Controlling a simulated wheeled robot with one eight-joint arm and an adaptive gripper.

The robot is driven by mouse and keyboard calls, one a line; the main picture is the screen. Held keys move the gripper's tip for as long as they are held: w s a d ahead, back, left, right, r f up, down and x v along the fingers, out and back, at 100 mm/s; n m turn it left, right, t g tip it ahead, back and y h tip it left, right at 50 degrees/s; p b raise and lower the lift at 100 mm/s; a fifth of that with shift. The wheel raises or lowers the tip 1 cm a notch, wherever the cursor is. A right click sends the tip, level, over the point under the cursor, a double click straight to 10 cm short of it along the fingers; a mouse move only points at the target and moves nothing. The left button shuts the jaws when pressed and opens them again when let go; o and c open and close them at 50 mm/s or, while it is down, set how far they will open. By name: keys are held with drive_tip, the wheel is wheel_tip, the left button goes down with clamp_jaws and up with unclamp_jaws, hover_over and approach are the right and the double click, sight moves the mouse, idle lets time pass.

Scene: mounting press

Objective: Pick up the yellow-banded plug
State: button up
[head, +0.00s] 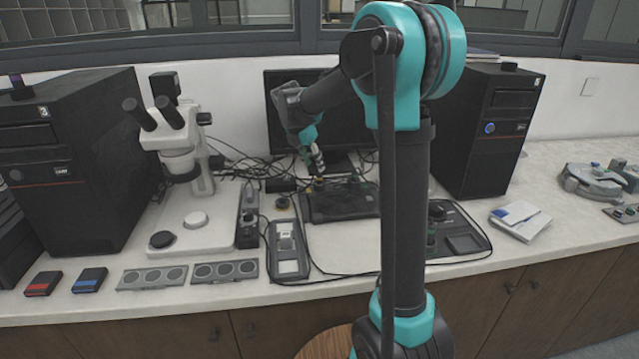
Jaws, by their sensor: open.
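My gripper (317,168) is open and points down over the back left of the bench, in front of the black monitor (352,130). Just below its fingertips is a small piece with a yellow part (319,184), which looks like the yellow-banded plug. It stands at the left back edge of the black keyboard-like panel (342,205). The fingers partly cover it, and I cannot tell whether they touch it or sit around it.
A microscope (185,150) and a black computer tower (85,150) stand to the left. Loose cables (250,160) lie behind the gripper. A grey handheld device (288,248) lies in front of it. Another tower (487,130) stands to the right.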

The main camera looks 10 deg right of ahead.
sight(319, 175)
drive_tip(key=shift+d+x, duration=0.2)
drive_tip(key=shift+x, duration=2.7)
drive_tip(key=shift+r, duration=0.1)
drive_tip(key=shift+c, duration=0.3)
clamp_jaws()
